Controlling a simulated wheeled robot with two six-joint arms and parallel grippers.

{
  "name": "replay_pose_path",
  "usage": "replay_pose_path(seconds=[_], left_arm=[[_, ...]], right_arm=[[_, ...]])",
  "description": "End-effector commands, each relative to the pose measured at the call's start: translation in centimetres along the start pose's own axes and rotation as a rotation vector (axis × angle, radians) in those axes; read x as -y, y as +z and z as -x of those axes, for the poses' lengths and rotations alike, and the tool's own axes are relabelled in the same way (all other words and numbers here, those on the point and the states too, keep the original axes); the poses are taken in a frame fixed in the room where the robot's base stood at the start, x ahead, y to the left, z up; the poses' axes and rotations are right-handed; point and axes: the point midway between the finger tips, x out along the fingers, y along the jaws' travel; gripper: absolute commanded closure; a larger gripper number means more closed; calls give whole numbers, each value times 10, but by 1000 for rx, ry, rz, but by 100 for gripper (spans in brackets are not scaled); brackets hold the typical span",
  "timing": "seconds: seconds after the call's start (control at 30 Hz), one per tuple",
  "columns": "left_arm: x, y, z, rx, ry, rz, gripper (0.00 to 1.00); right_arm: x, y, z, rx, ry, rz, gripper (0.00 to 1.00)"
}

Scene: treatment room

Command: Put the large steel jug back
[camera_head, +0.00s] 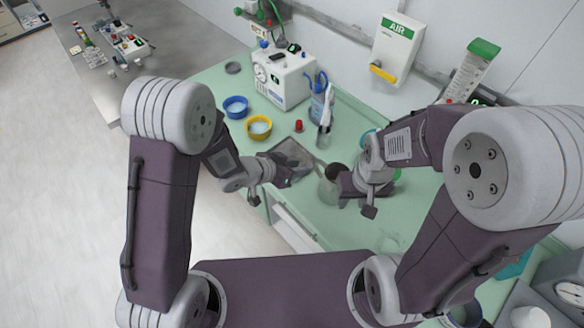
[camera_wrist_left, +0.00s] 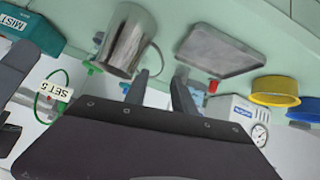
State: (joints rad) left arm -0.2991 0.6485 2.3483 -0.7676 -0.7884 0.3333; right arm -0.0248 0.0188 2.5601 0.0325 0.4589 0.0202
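The large steel jug (camera_wrist_left: 125,42) shows in the left wrist view at upper left, with its handle on the side toward my left gripper. In the head view the likely jug (camera_head: 328,191) is partly hidden beside my right gripper (camera_head: 346,190). My left gripper (camera_head: 288,180) is over the green counter, just left of it. In the left wrist view its two fingers (camera_wrist_left: 160,88) are apart with nothing between them. The jug is beyond the fingers, and contact is not seen. The right fingertips are too small and covered to tell whether they are open.
A steel tray (camera_wrist_left: 223,52) lies near the left gripper. A yellow bowl (camera_head: 258,127), a blue bowl (camera_head: 236,106) and a white machine (camera_head: 284,76) stand behind. A bottle with a blue top (camera_head: 319,104) stands near the wall. The counter (camera_head: 215,78) is pale green.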

Motion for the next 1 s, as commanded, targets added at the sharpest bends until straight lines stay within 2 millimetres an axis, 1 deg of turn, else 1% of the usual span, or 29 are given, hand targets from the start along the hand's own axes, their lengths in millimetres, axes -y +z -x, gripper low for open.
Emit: replay_pose_path(seconds=[0.03, 0.1, 0.2, 0.3, 0.53, 0.57, 0.63, 0.67, 0.7, 0.73, 0.77, 0.8, 0.83, 0.87, 0.9, 0.97, 1.0], left_arm=[[0, 0, 10, -2, -2, 0, 69], [1, -1, 20, -2, -2, 0, 69], [0, 0, 29, -1, -1, 1, 69], [0, 0, 32, 0, 0, 0, 69], [0, 0, 32, 1, 0, 0, 69], [2, 0, 32, 3, -7, 1, 69], [20, 4, 41, 35, -80, 15, 69], [35, 8, 49, 65, -141, 32, 69], [58, 17, 66, 120, -241, 67, 69], [75, 26, 84, 170, -320, 107, 69], [88, 38, 103, 228, -393, 157, 69], [99, 55, 130, 304, -474, 235, 69], [102, 68, 148, 360, -519, 299, 69], [100, 81, 166, 414, -550, 364, 69], [93, 96, 186, 477, -574, 448, 69], [76, 113, 207, 552, -580, 560, 69], [65, 120, 217, 589, -572, 619, 69]], right_arm=[[0, 0, 0, 0, 0, 0, 64], [0, 0, 0, 0, 0, 0, 64], [0, 0, 0, 0, 0, 0, 64], [0, 0, 0, 0, 0, 0, 64], [0, 0, 0, 0, 0, 0, 64], [0, 0, 0, 0, 0, 0, 64], [0, 0, 1, 0, 0, 0, 64], [0, 0, 1, 0, 0, 0, 64], [0, 0, 1, 0, 0, 0, 64], [0, 0, 1, 0, 0, 0, 64], [0, 0, 0, 0, 0, 0, 64], [0, 0, 0, 0, 0, 0, 64], [0, 0, 0, 0, 0, 0, 64], [0, 0, 0, 0, 0, 0, 64], [0, 0, 0, 0, 0, 0, 64], [0, 0, 0, 0, 0, 0, 64], [0, 0, 0, 0, 0, 0, 64]])
